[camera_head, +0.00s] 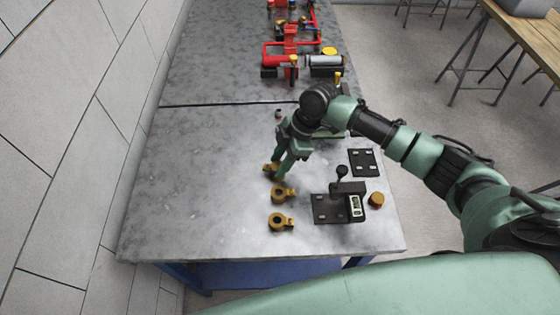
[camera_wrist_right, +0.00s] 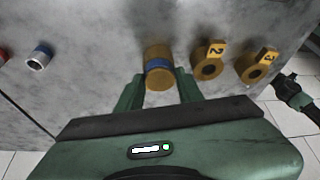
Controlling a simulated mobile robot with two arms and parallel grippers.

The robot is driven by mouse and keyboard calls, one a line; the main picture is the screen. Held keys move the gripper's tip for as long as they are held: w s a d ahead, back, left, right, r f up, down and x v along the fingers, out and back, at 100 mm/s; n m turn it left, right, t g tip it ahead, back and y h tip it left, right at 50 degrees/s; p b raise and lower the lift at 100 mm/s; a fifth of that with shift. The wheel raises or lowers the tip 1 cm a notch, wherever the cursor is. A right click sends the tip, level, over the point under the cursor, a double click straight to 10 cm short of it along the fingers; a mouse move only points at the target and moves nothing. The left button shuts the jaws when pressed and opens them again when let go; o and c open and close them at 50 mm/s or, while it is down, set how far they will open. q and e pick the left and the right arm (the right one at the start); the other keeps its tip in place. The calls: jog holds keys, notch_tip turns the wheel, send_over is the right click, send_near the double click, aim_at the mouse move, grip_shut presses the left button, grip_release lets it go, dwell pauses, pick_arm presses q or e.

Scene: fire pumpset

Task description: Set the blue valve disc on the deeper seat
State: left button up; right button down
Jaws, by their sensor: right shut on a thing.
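A dark plate with a lever and small display (camera_head: 330,208) stands right of the seats. A brass cylinder (camera_head: 376,199) and a slotted plate (camera_head: 363,162) are nearby. Red pipework (camera_head: 290,50) stands farther back. A small blue-and-white cylinder (camera_wrist_right: 38,59) is at left.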

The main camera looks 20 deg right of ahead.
jog(key=c, duration=0.8)
grip_release()
jog(key=shift+c, duration=0.2)
jog(key=b+v, duration=0.2)
jog(key=v, duration=0.5)
jog(key=shift+r, duration=0.4)
jog(key=shift+d, duration=0.15)
